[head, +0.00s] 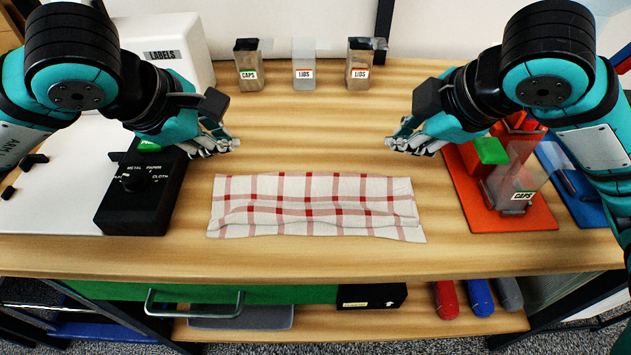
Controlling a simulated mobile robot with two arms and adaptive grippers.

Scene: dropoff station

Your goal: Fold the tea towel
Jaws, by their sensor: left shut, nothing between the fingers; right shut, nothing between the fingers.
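The tea towel (316,207), white with red checks, lies on the wooden table in front of me. It is a wide, short strip with its long side running left to right. A raised, wavy layer edge runs across its middle, and the lower right corner sticks out a little. My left gripper (236,145) is shut and empty above and left of the towel's far edge. My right gripper (390,143) is shut and empty above and right of the far edge. Neither touches the towel.
A black box with a dial (137,200) stands left of the towel. An orange tray (533,216) with a clear CAPS container (515,190) is at the right. Three small containers, CAPS (248,72), LIDS (303,75) and LIDS (359,72), stand at the back. The table around the towel is clear.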

